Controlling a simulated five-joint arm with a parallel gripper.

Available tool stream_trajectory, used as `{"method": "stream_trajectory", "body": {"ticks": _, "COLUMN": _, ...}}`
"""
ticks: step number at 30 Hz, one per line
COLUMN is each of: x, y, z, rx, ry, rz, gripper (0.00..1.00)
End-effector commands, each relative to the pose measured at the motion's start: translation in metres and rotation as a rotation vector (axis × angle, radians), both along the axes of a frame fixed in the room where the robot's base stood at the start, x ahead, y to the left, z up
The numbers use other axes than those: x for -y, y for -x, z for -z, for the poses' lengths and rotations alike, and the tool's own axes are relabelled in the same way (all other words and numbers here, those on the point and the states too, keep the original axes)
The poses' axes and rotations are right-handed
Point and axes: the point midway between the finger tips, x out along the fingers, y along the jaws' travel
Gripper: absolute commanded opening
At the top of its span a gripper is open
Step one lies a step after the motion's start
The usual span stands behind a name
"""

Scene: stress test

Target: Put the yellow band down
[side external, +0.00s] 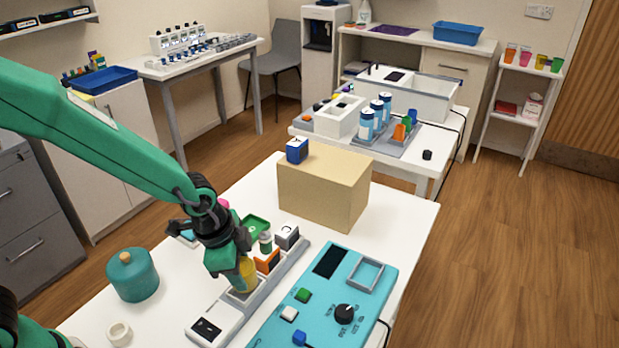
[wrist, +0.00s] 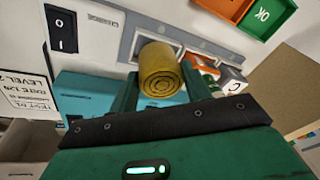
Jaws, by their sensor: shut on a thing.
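The yellow band (wrist: 158,72) is a rolled-up coil between the two fingers of my gripper (wrist: 160,88) in the wrist view. In the side view, the yellow band (side external: 247,274) shows partly behind my gripper (side external: 238,275), which is shut on it. The band is at a square compartment of the long grey rack (side external: 286,268). I cannot tell whether its lower end touches the compartment floor or is just above it. The band stands roughly upright in the side view.
The rack also bears a black rocker switch (side external: 206,328), an orange block (side external: 267,260) and a white lettered cube (side external: 287,236). A turquoise panel (side external: 322,315) with a knob lies to the right. A cardboard box (side external: 325,188) stands behind; a teal jar (side external: 133,276) stands left.

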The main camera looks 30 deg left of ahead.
Motion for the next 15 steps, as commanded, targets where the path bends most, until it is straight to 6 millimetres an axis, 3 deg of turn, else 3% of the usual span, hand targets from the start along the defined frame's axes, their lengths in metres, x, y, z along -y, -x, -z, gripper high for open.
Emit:
{"method": "stream_trajectory", "body": {"ticks": 12, "x": 0.0000, "y": 0.0001, "z": 0.0080, "rx": 0.000, "ry": 0.000, "rz": 0.000, "gripper": 0.25}}
{"method": "stream_trajectory", "body": {"ticks": 13, "x": -0.0001, "y": 0.0000, "z": 0.0084, "rx": 0.000, "ry": 0.000, "rz": 0.000, "gripper": 0.50}}
{"method": "stream_trajectory", "body": {"ticks": 15, "x": 0.0000, "y": -0.0001, "z": 0.0081, "rx": 0.000, "ry": 0.000, "rz": 0.000, "gripper": 0.63}}
